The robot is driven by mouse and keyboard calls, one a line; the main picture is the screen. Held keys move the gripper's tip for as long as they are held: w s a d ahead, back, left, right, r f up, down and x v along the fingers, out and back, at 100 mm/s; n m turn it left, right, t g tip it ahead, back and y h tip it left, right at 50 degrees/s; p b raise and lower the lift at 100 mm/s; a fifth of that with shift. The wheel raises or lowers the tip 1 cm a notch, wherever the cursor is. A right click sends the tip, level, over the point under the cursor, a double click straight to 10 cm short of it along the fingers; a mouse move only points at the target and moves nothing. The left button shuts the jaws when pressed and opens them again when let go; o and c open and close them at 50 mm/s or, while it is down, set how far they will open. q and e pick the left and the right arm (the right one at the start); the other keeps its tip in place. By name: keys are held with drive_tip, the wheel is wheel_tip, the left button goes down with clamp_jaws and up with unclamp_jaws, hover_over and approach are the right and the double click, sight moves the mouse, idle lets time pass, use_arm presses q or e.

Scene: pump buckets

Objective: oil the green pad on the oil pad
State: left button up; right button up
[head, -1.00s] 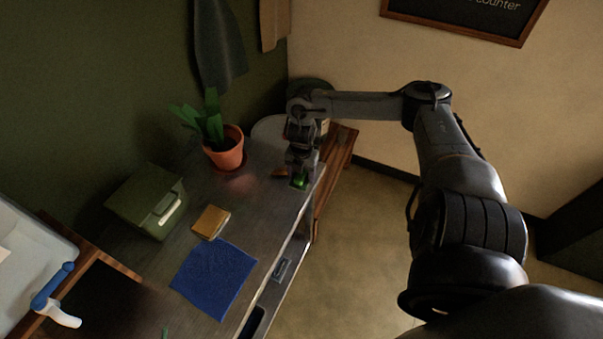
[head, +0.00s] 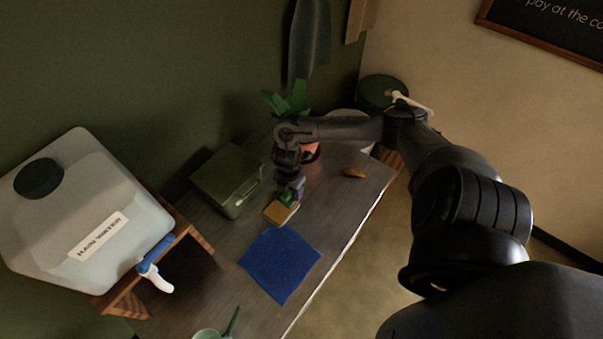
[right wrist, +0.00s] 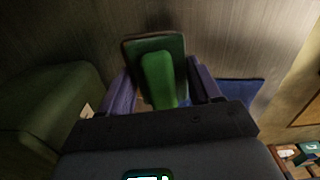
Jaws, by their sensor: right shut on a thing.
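My right gripper (head: 288,192) is shut on the green pad (head: 286,199). The green pad is over the tan oil pad (head: 281,213), touching it or very close; I cannot tell which. In the right wrist view the green pad's bright green upright part (right wrist: 158,80) is between my purple fingers, with a darker flat slab around its far end. The oil pad is partly hidden behind the gripper and green pad in the head view. My left gripper is not in view.
A blue cloth (head: 280,265) lies in front of the oil pad. A green box (head: 226,180) stands close on the left. A potted plant (head: 290,100) is behind my arm. A small orange-brown thing (head: 354,173) lies to the right. A water tank (head: 85,215) stands at far left.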

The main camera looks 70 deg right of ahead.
sight(281, 201)
drive_tip(key=w+a, duration=0.1)
drive_tip(key=w+a+r, duration=0.1)
drive_tip(key=shift+w+a+r+p, duration=0.1)
drive_tip(key=shift+a+p, duration=0.2)
drive_tip(key=shift+w+a+r, duration=0.1)
drive_tip(key=shift+a+r, duration=0.05)
wheel_tip(281, 201, down, 6)
drive_tip(key=b, duration=0.5)
drive_tip(key=shift+w+r+b, duration=0.1)
drive_tip(key=shift+r+b, duration=0.1)
drive_tip(key=shift+b, duration=0.2)
drive_tip(key=shift+f, duration=0.1)
drive_tip(key=shift+f, duration=0.2)
drive_tip(key=shift+f+b, duration=0.3)
drive_tip(key=shift+b, duration=0.1)
idle(0.4)
idle(0.5)
idle(0.6)
